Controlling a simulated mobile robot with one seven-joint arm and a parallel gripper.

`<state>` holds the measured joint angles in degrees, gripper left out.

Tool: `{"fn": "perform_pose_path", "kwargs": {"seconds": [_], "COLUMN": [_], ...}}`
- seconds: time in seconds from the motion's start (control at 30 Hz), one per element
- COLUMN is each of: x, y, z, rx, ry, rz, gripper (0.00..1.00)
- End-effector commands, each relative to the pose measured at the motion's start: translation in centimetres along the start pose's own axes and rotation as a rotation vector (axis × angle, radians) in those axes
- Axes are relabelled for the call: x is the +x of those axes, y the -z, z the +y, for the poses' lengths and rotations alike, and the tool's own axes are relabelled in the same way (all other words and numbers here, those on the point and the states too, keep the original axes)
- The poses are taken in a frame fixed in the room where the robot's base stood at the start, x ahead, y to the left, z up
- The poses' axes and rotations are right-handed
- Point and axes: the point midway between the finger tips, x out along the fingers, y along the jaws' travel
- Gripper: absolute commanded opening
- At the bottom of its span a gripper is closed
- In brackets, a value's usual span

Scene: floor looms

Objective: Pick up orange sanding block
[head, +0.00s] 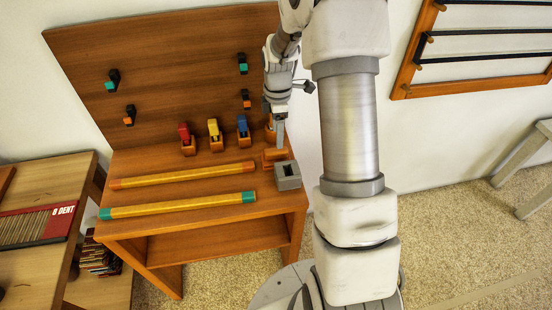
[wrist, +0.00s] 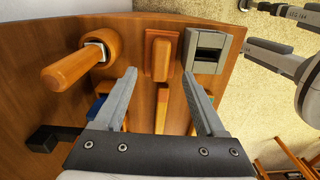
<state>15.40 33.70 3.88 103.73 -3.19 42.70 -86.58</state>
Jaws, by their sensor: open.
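The orange sanding block (head: 271,158) sits at the right end of the wooden bench top, next to a grey block. In the wrist view the orange sanding block (wrist: 159,52) has a wider base and a raised narrow grip. My gripper (head: 280,140) is just above and behind it, pointing down. In the wrist view my gripper (wrist: 160,76) is open and empty. Its two fingers stand apart, and the block appears past the tips, lined up with the gap between them. I cannot tell the exact height left between tips and block.
The grey hollow block (head: 287,175) stands close to the sanding block; it also shows in the wrist view (wrist: 209,47). An orange-handled tool (wrist: 80,70) lies left there. Red (head: 186,139), yellow (head: 215,135) and blue (head: 243,132) tools stand along the back. Two long rods (head: 182,176) cross the bench.

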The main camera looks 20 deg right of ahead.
Motion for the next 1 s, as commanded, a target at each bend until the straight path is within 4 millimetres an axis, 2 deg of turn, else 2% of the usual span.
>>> {"fn": "perform_pose_path", "kwargs": {"seconds": [0.03,0.1,0.33,0.6,0.9,1.0], "x": [1.0,1.7,3.3,7.0,7.5,7.5], "y": [0.0,0.0,0.1,0.3,0.3,0.3], "z": [-0.1,0.0,-0.1,-0.2,-0.1,-0.1], "rx": [0.0,0.0,0.0,0.001,0.001,0.001], "ry": [0.004,0.001,0.001,0.001,-0.001,-0.001], "rz": [0.0,0.001,0.0,0.0,0.0,0.0], "gripper": [0.72,0.72,0.72,0.72,0.72,0.56]}}
